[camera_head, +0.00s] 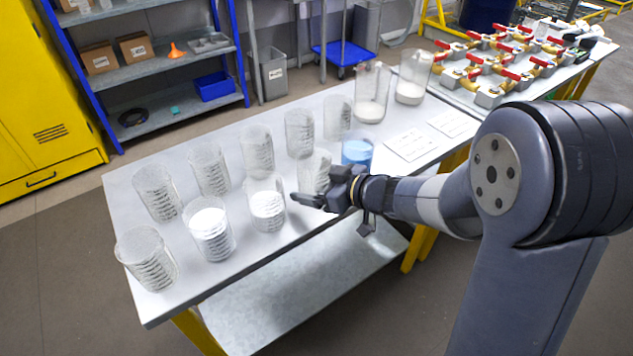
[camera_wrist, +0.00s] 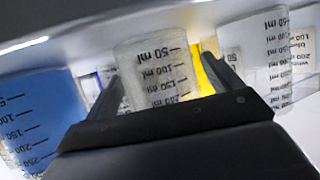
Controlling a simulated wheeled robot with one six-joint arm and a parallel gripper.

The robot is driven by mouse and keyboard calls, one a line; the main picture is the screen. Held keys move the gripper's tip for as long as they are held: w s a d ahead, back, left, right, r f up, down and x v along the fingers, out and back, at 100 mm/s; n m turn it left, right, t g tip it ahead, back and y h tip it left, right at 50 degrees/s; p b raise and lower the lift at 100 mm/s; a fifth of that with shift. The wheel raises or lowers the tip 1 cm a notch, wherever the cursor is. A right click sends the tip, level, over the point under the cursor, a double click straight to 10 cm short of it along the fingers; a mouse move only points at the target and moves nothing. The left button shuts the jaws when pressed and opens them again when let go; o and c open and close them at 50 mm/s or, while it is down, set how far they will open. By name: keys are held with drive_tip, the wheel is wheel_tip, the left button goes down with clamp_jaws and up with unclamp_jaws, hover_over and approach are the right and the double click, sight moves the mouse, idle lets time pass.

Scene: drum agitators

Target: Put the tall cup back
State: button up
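A clear graduated cup (camera_head: 315,172) stands on the white table just behind my gripper (camera_head: 335,205). In the wrist view a graduated cup (camera_wrist: 157,75) shows between my two fingers (camera_wrist: 163,72). The fingers are spread, with a visible gap at the right one; I see no grip on the cup. A blue-filled cup (camera_head: 357,150) stands right beside it, and it shows at the left in the wrist view (camera_wrist: 40,120). Two larger clear vessels (camera_head: 371,92) (camera_head: 411,77) stand at the table's far end. Which one is the tall cup I cannot tell for certain.
Several other clear cups stand in rows on the table (camera_head: 125,190), two of the front ones with white contents (camera_head: 210,230) (camera_head: 267,203). Paper sheets (camera_head: 412,144) lie at the right. A second table with red-handled valves (camera_head: 500,62) adjoins it. The front left edge is close.

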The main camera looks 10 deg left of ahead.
drive_tip(key=shift+r, duration=0.15)
drive_tip(key=shift+d+r, duration=0.15)
drive_tip(key=shift+d, duration=0.05)
drive_tip(key=p+v, duration=0.1)
drive_tip(key=v, duration=1)
drive_tip(key=shift+s+d+p, duration=0.2)
drive_tip(key=shift+d+p, duration=0.05)
drive_tip(key=shift+p, duration=0.15)
